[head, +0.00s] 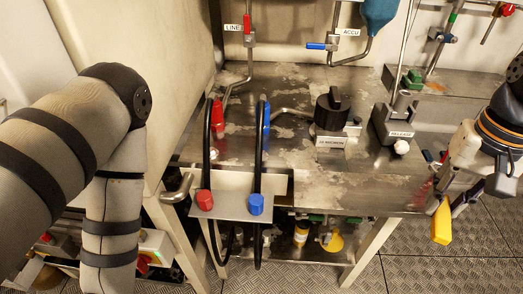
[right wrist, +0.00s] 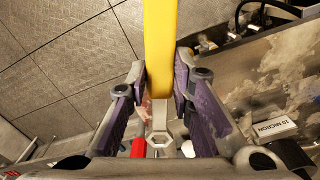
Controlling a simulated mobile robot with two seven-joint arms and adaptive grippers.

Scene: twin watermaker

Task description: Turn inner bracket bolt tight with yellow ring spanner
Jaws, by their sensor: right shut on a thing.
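My right gripper (head: 447,200) is at the right of the head view, beyond the right end of the steel bench. It is shut on the yellow ring spanner (head: 441,222), whose yellow part hangs below the fingers. In the right wrist view the spanner's yellow handle (right wrist: 160,40) runs between the purple finger pads, and its grey ring end (right wrist: 160,140) points towards the palm. The spanner is clear of the bench. My left arm shows at the left, but its gripper is out of view. I cannot make out the inner bracket bolt.
The steel bench (head: 290,150) carries a black-capped 10 micron housing (head: 330,108) and a metal fitting (head: 395,125). A front plate (head: 232,206) holds a red cap (head: 204,200), a blue cap (head: 256,204) and black hoses. Checkered floor (head: 420,270) is free at lower right.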

